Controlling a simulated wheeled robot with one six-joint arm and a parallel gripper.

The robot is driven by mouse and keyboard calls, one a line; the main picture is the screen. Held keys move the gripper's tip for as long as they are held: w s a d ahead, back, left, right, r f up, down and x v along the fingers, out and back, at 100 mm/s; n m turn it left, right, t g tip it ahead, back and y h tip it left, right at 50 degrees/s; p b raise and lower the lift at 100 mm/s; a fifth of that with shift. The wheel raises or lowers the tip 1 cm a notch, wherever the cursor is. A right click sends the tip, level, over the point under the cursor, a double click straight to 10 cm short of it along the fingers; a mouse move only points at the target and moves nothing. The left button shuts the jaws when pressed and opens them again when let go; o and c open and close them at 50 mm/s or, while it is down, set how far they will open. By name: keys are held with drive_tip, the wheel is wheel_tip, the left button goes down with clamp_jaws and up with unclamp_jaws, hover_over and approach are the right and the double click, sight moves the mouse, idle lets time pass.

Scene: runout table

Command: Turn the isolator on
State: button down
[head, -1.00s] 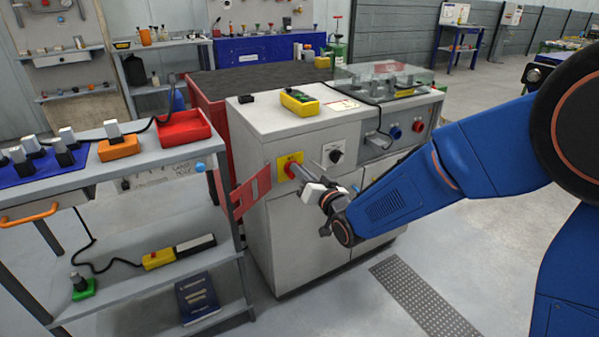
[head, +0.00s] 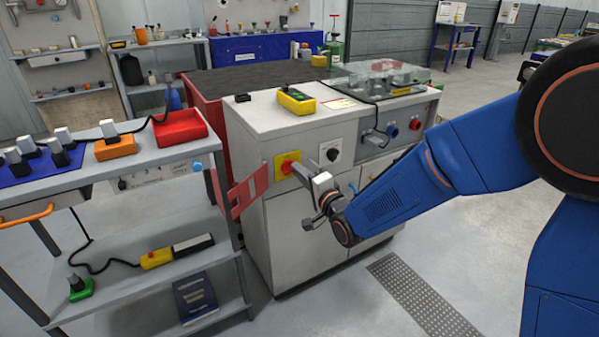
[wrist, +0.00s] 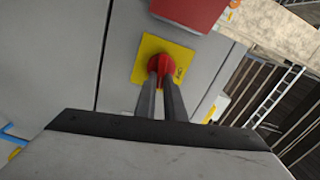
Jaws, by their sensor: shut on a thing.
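The isolator is a red rotary handle on a yellow plate (head: 281,160), on the front of the pale grey cabinet (head: 300,230). My gripper (head: 297,170) is at the handle, reaching in from the right. In the wrist view, the yellow plate (wrist: 146,58) appears tilted, with a marking near its right edge that I cannot read. The red handle (wrist: 160,63) sits between the tips of my two dark fingers (wrist: 162,80), which are shut on it. The fingers hide part of the handle, so its exact angle is hard to tell.
A black selector knob (head: 333,154) on a white plate is just right of the isolator. A red flap (head: 250,190) juts out left of it. A shelf trolley (head: 200,152) stands on the left. The floor in front of the cabinet is clear.

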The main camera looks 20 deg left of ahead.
drive_tip(key=shift+f+m, duration=0.25)
drive_tip(key=shift+m, duration=0.75)
drive_tip(key=c, duration=1.8)
unclamp_jaws()
drive_tip(key=shift+c, duration=0.2)
